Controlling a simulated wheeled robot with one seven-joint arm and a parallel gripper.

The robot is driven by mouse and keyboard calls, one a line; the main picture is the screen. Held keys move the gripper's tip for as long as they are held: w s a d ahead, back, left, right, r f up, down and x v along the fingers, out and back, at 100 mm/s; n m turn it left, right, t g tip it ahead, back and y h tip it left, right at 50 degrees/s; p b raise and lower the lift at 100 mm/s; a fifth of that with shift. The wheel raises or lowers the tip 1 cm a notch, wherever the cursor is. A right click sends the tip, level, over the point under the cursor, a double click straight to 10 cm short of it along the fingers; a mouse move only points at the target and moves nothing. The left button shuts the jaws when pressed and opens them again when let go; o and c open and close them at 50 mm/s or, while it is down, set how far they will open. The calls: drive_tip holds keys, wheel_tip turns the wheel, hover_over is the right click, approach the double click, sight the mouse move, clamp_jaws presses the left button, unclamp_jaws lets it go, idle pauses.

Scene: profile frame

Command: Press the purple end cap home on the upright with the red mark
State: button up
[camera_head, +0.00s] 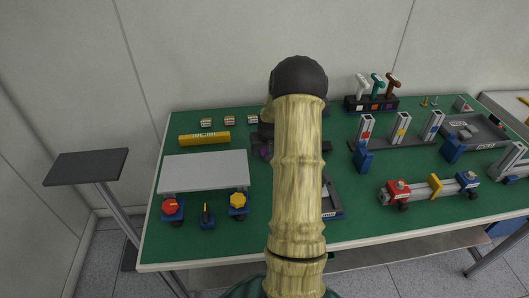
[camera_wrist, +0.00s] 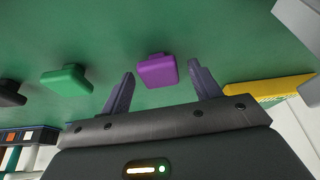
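The purple end cap (camera_wrist: 157,71) lies on the green table top in the wrist view, just beyond and between my fingertips. My gripper (camera_wrist: 161,82) is open, with one finger on each side of the cap's near end and gaps to it. A purple bit of it shows beside my arm in the head view (camera_head: 264,152); my arm hides most of that spot. The upright with the red mark (camera_head: 365,131) is the leftmost of three grey uprights on a dark base, right of my arm. The others carry yellow (camera_head: 401,127) and blue (camera_head: 432,125) marks.
A green cap (camera_wrist: 67,80) and a dark cap (camera_wrist: 10,93) lie left of the purple one. A yellow block (camera_head: 205,138) and a grey plate (camera_head: 205,170) are left of my arm. A T-handle rack (camera_head: 371,103) stands behind the uprights; a blue block (camera_head: 363,159) stands in front.

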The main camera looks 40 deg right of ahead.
sight(265, 150)
drive_tip(key=c, duration=0.9)
drive_tip(key=shift+r, duration=0.1)
wheel_tip(265, 150, up, 10)
drive_tip(key=shift+f, duration=0.1)
